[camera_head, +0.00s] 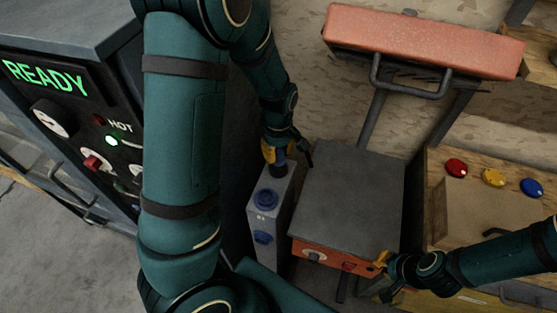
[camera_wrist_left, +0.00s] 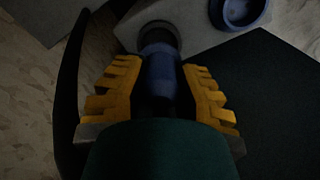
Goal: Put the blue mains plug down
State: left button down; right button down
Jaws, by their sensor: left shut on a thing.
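The blue mains plug (camera_wrist_left: 160,75) is between the yellow fingers of my left gripper (camera_wrist_left: 160,95), which is shut on it. In the head view, my left gripper (camera_head: 275,153) holds the plug (camera_head: 279,168) at the far end of a grey socket box (camera_head: 284,196). In the wrist view, the plug's far end meets or overlaps a dark round part on the box; I cannot tell whether it is seated there. A blue socket (camera_head: 265,199) shows nearer on the box top. My right gripper (camera_head: 382,263) is by an orange-fronted unit; its opening is unclear.
A grey-topped unit with an orange front (camera_head: 335,258) stands just right of the socket box. A dark machine with a READY display (camera_head: 45,76) is at left. A wooden bench with red, yellow and blue buttons (camera_head: 493,177) is at right.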

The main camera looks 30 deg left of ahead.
aim_at(278, 161)
pick_arm(q)
notch_tip(278, 161, down, 3)
jog(key=shift+f, duration=0.1)
jog(key=shift+f+b, duration=0.25)
jog(key=shift+b, duration=0.05)
jog(key=shift+f, duration=0.1)
jog(key=c, duration=0.9)
grip_release()
jog(key=shift+o, duration=0.2)
